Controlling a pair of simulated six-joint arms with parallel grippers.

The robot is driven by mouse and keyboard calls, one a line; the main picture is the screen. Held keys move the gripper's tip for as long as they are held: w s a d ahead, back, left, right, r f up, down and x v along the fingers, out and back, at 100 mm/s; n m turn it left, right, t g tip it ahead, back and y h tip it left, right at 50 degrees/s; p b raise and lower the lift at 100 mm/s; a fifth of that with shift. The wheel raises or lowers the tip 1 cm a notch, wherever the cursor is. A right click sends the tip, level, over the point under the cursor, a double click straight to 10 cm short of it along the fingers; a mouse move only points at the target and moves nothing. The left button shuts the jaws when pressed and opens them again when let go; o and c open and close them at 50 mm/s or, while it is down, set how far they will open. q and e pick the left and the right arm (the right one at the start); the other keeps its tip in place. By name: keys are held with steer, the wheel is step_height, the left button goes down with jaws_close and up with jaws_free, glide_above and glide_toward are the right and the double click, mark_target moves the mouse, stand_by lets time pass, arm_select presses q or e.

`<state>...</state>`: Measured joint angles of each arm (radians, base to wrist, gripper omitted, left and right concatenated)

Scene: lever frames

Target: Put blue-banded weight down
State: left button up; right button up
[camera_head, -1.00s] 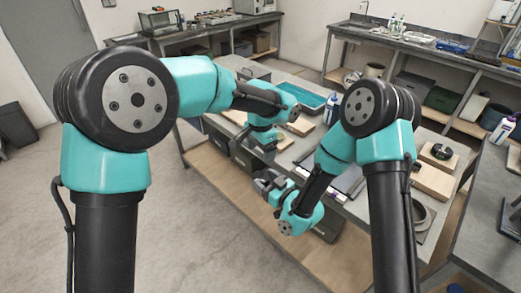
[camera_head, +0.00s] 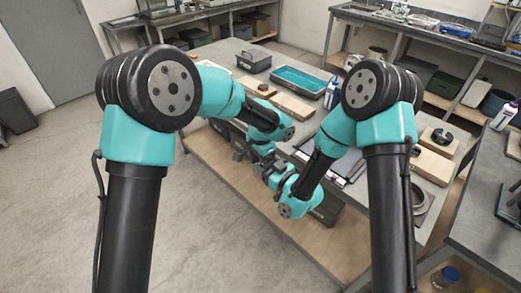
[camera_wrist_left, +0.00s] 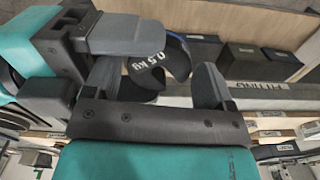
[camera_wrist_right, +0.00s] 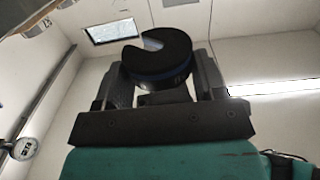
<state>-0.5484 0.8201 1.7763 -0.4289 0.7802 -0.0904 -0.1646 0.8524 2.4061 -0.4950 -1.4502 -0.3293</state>
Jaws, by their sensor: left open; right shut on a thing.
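The blue-banded weight is a dark slotted disc marked 0.5 kg. My right gripper (camera_wrist_right: 160,66) is shut on the weight (camera_wrist_right: 158,55), whose slot and blue band show in the right wrist view. My left gripper (camera_wrist_left: 155,72) is open, with its fingers on either side of the weight (camera_wrist_left: 143,78) in the left wrist view; I cannot tell whether they touch it. My right gripper's dark finger (camera_wrist_left: 125,35) reaches in from the upper left there. In the head view both grippers meet in front of the bench edge, and the weight is too small to make out.
The bench holds a blue tray (camera_head: 300,79), a dark toolbox (camera_head: 253,61), wooden blocks (camera_head: 292,107), a white bottle (camera_head: 332,93) and a clipboard (camera_head: 345,162). A black round piece (camera_head: 440,136) sits on another wooden block (camera_head: 433,166) at right. A lower shelf (camera_head: 225,168) runs under the bench.

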arm_select(q)
steer(key=shift+f, duration=0.5)
steer(key=c, duration=0.9)
steer(key=shift+c, duration=0.4)
arm_select(e)
steer(key=o, duration=1.1)
steer(key=shift+o, duration=0.2)
